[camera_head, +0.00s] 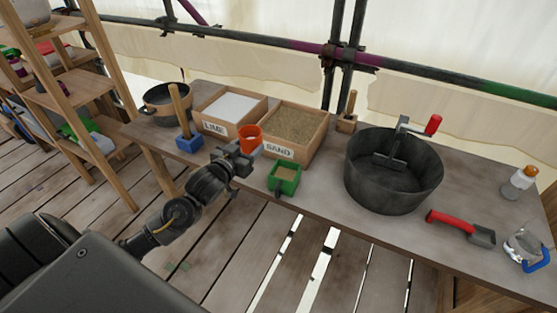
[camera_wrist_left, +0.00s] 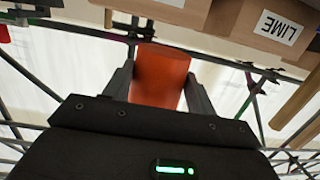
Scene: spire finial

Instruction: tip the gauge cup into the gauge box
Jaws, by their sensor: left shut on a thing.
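The orange gauge cup (camera_head: 250,135) is held by my left gripper (camera_head: 240,155) above the bench, in front of the lime and sand boxes. In the left wrist view the cup (camera_wrist_left: 159,75) sits between the two fingers, which are shut on it. Its contents cannot be seen. The green gauge box (camera_head: 285,179) stands near the bench's front edge, to the right of and below the gripper. Its open top shows a sandy fill. My right gripper is not in view.
The lime box (camera_head: 232,107) and sand box (camera_head: 295,130) stand behind. A dark tub (camera_head: 393,172) with a red-handled crank is to the right. A blue-based tool (camera_head: 188,142) stands left.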

